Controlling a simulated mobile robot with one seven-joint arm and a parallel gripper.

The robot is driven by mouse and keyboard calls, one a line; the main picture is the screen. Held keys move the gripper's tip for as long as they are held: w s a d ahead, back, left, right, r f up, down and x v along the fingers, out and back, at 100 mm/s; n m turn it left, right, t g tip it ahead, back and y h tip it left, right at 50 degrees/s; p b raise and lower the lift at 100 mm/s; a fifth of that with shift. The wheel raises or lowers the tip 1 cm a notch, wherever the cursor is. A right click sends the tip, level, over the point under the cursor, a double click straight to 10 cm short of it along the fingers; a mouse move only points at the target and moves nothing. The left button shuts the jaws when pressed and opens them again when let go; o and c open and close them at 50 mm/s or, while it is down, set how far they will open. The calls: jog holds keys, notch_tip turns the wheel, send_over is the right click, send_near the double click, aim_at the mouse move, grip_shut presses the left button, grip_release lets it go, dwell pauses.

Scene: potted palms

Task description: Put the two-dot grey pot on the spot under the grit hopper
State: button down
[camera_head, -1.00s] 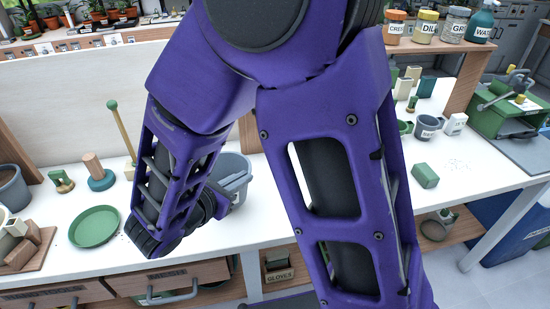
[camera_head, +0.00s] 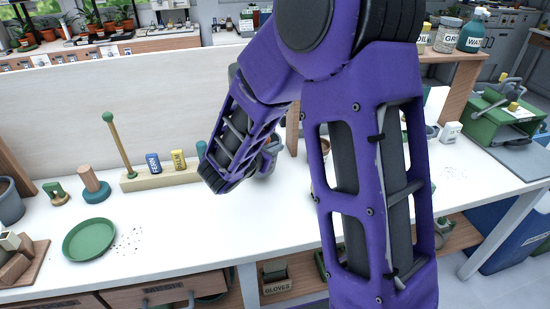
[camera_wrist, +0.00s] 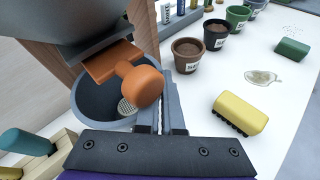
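The grey pot (camera_wrist: 96,122) is in the wrist view at left, upright and seemingly empty, with a pale mesh patch inside on its floor. Its dot marks do not show. My gripper (camera_wrist: 165,118) is shut on the pot's near right wall. The dark grey hopper (camera_wrist: 72,18) hangs over the pot, with an orange slide and round knob (camera_wrist: 142,84) above the pot's mouth. Its label does not show. The spot beneath is hidden by the pot. In the head view my arm hides the pot and most of the hopper; my gripper (camera_head: 268,160) is partly visible there.
A wooden hopper post (camera_wrist: 144,25) stands close behind the pot. Brown pot (camera_wrist: 187,55), several other pots, a yellow brush (camera_wrist: 240,112) and a green block (camera_wrist: 292,47) lie right. The front middle table is clear.

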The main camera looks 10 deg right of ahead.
jog(key=shift+w+d+f+b, duration=0.1)
jog(key=shift+f+b, duration=0.3)
jog(key=shift+f, duration=1.35)
jog(key=shift+f, duration=0.15)
jog(key=c, duration=1.1)
grip_release()
jog(key=shift+o, duration=0.2)
jog(key=p+v, duration=0.1)
jog(key=v, duration=1.1)
